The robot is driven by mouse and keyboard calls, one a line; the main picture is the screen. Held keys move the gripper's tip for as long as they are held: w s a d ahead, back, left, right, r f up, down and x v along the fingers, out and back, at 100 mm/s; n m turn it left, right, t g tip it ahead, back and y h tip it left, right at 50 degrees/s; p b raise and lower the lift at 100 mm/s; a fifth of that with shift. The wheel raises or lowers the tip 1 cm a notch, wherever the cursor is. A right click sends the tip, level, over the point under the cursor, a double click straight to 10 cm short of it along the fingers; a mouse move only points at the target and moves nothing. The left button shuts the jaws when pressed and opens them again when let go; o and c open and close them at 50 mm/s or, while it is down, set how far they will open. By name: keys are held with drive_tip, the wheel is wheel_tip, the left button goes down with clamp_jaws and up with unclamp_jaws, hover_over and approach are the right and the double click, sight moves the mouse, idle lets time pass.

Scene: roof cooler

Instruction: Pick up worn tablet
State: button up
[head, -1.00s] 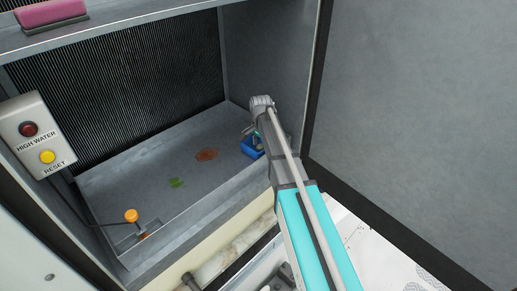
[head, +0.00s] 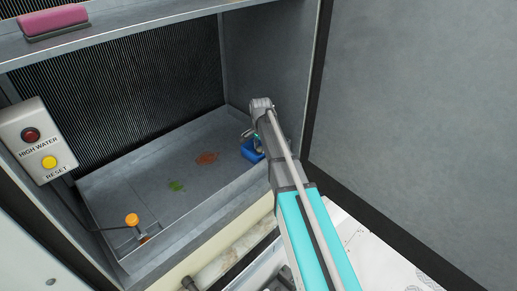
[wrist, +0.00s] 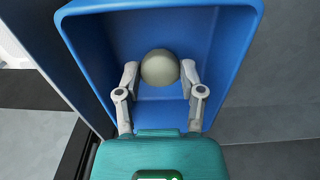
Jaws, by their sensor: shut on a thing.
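The worn tablet (wrist: 160,68) is a round, pale grey-beige piece inside a blue bin (wrist: 233,45) in the wrist view. My gripper (wrist: 160,75) reaches into the bin with one finger on each side of the tablet, shut on it. I cannot tell whether the tablet still touches the bin's floor. In the head view the blue bin (head: 251,152) stands at the right end of the metal basin, partly behind my arm. The tablet is hidden there, and only a little of my gripper (head: 248,135) shows.
The grey basin (head: 150,190) holds a green patch (head: 176,186), a rust-brown patch (head: 207,158) and an orange-topped float (head: 132,219). A control box (head: 38,140) is at the left. A pink block (head: 52,19) lies on the upper shelf. A grey wall panel (head: 420,90) stands close at right.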

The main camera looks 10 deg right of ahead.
drive_tip(key=shift+r+p, duration=0.6)
drive_tip(key=shift+r, duration=0.2)
drive_tip(key=s+d+r+p, duration=0.4)
drive_tip(key=s+r+p, duration=0.6)
drive_tip(key=s, duration=0.3)
drive_tip(key=shift+s+d+r+p, duration=0.15)
drive_tip(key=shift+d+r+p, duration=0.05)
drive_tip(key=shift+r+p, duration=0.15)
drive_tip(key=shift+f, duration=0.15)
